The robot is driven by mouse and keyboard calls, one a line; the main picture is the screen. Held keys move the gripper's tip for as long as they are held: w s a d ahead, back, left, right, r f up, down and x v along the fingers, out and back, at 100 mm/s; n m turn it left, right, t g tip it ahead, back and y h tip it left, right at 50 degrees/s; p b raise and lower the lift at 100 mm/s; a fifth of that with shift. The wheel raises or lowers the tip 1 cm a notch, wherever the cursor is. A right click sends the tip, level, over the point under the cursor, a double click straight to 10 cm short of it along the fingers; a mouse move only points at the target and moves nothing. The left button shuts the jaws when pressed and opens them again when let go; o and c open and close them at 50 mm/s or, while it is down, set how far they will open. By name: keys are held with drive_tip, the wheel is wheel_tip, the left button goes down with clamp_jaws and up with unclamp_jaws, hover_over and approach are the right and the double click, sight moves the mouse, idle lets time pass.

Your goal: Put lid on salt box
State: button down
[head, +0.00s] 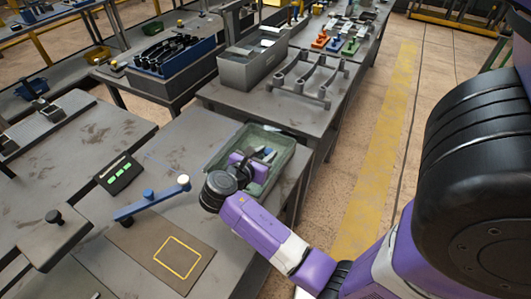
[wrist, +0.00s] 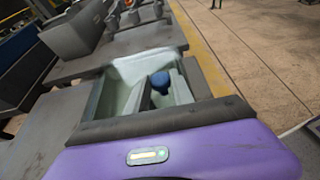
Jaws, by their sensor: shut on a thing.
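My gripper (head: 252,166) reaches down into a green bin (head: 281,170) at the right side of the near table. In the wrist view my gripper (wrist: 162,96) is shut on a small blue round-topped part (wrist: 160,80) between its grey fingers. The lower portion of this part is hidden. The green bin (wrist: 123,72) surrounds the fingers in that view.
A blue bar with a white knob (head: 150,198) lies by a brown mat (head: 138,239) with a yellow square outline. A black panel with green lights (head: 119,174) is farther left. A grey box (head: 247,70) and grey rack (head: 308,78) stand on the table behind.

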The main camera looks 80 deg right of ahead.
drive_tip(key=shift+f, duration=0.2)
drive_tip(key=c, duration=1)
unclamp_jaws()
drive_tip(key=o, duration=0.4)
drive_tip(key=shift+f, duration=0.1)
drive_tip(key=shift+o, duration=0.2)
wheel_tip(320, 180, up, 3)
drive_tip(key=p, duration=0.3)
drive_tip(key=shift+f, duration=0.15)
drive_tip(key=shift+r, duration=2.2)
